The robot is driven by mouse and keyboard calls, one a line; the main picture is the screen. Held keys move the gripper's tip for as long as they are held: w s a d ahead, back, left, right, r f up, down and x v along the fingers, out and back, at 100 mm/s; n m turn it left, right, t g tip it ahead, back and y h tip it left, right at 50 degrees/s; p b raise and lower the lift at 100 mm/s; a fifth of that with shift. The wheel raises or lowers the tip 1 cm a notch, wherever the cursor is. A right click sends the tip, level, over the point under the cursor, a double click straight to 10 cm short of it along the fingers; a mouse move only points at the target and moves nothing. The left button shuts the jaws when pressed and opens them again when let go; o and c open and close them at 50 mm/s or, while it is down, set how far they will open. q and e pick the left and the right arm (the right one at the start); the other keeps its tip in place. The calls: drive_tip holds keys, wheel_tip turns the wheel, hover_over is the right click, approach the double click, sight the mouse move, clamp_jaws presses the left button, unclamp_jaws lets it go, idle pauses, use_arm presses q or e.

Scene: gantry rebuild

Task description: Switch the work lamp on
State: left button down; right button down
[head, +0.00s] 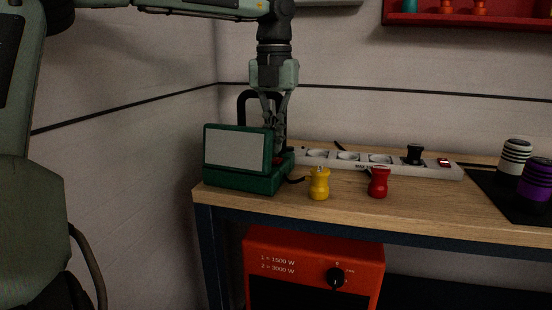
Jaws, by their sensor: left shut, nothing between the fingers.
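The work lamp (236,150) is a green box with a pale grey front panel, standing on the left end of the wooden bench. The panel looks dull, with no glow on the bench or wall. A black handle shows behind its top. My left gripper (279,150) points down at the lamp's right side, its fingers close together with nothing visible between them. Its fingertips overlap the lamp's right edge, and I cannot tell whether they touch it. I cannot make out a switch on the lamp. My right gripper is out of view.
A white power strip (433,171) lies behind, with a black plug (414,154) and a red switch (444,162). A yellow piece (319,184) and a red piece (378,183) stand in front. Striped cups (514,156) stand right. A red heater (315,257) is below the bench (450,205).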

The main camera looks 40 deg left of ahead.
use_arm(q)
drive_tip(key=shift+s+f+b, duration=0.1)
drive_tip(key=shift+f+b, duration=0.65)
drive_tip(key=shift+f, duration=0.45)
idle(0.6)
wheel_tip(320, 180, up, 2)
drive_tip(key=shift+r+p, duration=0.2)
drive_tip(key=shift+p, duration=0.9)
drive_tip(key=shift+r+p, duration=0.55)
drive_tip(key=shift+r, duration=1.8)
